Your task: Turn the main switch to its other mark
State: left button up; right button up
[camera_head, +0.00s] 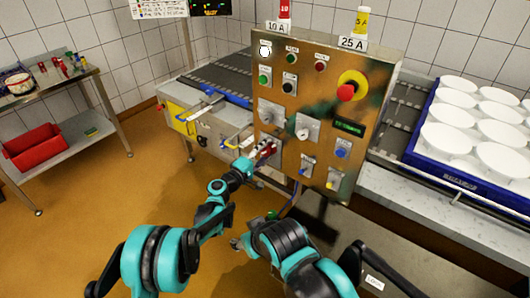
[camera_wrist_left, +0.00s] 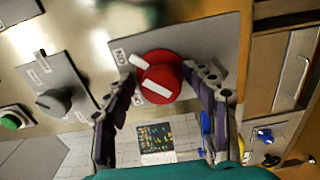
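The main switch is a red round knob (camera_wrist_left: 165,72) with white marks, on a grey plate (camera_wrist_left: 205,45) in the left wrist view. Lettering shows on the plate beside it. In the head view the switch (camera_head: 269,148) sits low on the left of the brown control panel (camera_head: 330,75), partly behind my gripper. My left gripper (camera_head: 260,156) reaches it from the front. In the left wrist view its fingers (camera_wrist_left: 160,80) flank the knob, with their tips against its two sides.
The panel also carries a red emergency knob (camera_head: 346,92), several buttons, other rotary switches and a green display (camera_head: 349,127). A blue crate (camera_head: 455,172) of white moulds stands at right. A conveyor (camera_head: 222,75) lies behind. A red bin (camera_head: 35,147) sits on the left trolley.

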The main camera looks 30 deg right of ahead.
pick_arm(q)
jog(key=v, duration=1.2)
dwell(0.3)
jog(key=s+a+r+m+y, duration=0.1)
jog(key=s+a+r+y, duration=0.15)
jog(key=a, duration=0.45)
jog(key=s+a+r+m+y, duration=0.1)
jog(key=s+a+r+y, duration=0.15)
jog(key=a, duration=0.45)
jog(key=s+a+r+m+y, duration=0.1)
jog(key=s+a+r+y, duration=0.15)
jog(key=a, duration=0.55)
jog(key=s+a+f+y, duration=0.2)
jog(key=s+a+y, duration=0.2)
jog(key=s+a, duration=0.4)
jog(key=s+a+f+m+y, duration=0.1)
jog(key=s+a+f+y, duration=0.2)
jog(key=s+a, duration=0.6)
jog(key=a+y, duration=0.2)
jog(key=a, duration=0.5)
jog(key=shift+a, duration=0.4)
